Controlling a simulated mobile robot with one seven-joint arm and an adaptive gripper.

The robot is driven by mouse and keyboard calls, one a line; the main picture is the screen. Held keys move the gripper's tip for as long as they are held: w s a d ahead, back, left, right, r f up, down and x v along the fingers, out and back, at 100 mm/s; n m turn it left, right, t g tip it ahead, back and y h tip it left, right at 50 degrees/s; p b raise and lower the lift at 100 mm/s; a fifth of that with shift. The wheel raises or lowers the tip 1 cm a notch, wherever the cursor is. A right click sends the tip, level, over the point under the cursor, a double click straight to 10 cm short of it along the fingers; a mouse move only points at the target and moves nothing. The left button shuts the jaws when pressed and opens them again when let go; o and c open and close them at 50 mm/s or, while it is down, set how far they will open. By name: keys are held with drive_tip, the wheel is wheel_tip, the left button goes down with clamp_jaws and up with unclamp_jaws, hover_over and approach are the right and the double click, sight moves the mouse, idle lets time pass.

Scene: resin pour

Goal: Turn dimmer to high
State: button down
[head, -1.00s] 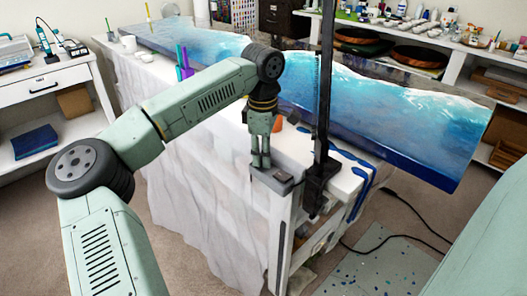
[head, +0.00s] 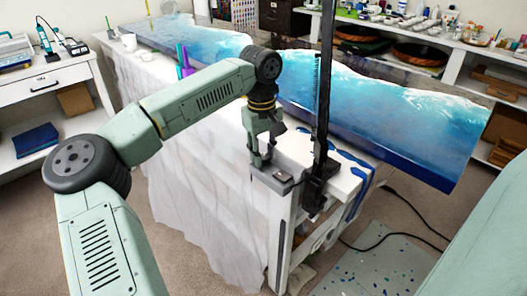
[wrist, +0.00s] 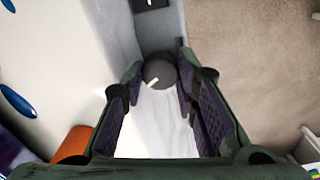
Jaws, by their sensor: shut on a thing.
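The dimmer knob (wrist: 159,72) is dark grey and round with a white pointer mark, which lies toward the lower left of the knob in the wrist view. My gripper (wrist: 157,77) has its two fingertips on either side of the knob, shut on it. In the head view my gripper (head: 262,162) points down at the dark dimmer box (head: 277,179) on the near corner of the white-draped table. The knob is hidden there by the fingers.
A black upright post (head: 322,100) stands close to the right of my gripper. The long blue resin slab (head: 400,115) lies behind it. An orange cup (wrist: 76,143) is beside my gripper. A dark plate with a white mark (wrist: 150,4) lies beyond the knob.

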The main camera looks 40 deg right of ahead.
drive_tip(key=shift+m, duration=0.4)
drive_tip(key=c, duration=1.2)
unclamp_jaws()
drive_tip(key=shift+c, duration=0.2)
drive_tip(key=shift+r, duration=0.55)
drive_tip(key=r, duration=0.7)
drive_tip(key=shift+a, duration=0.25)
drive_tip(key=shift+f, duration=0.15)
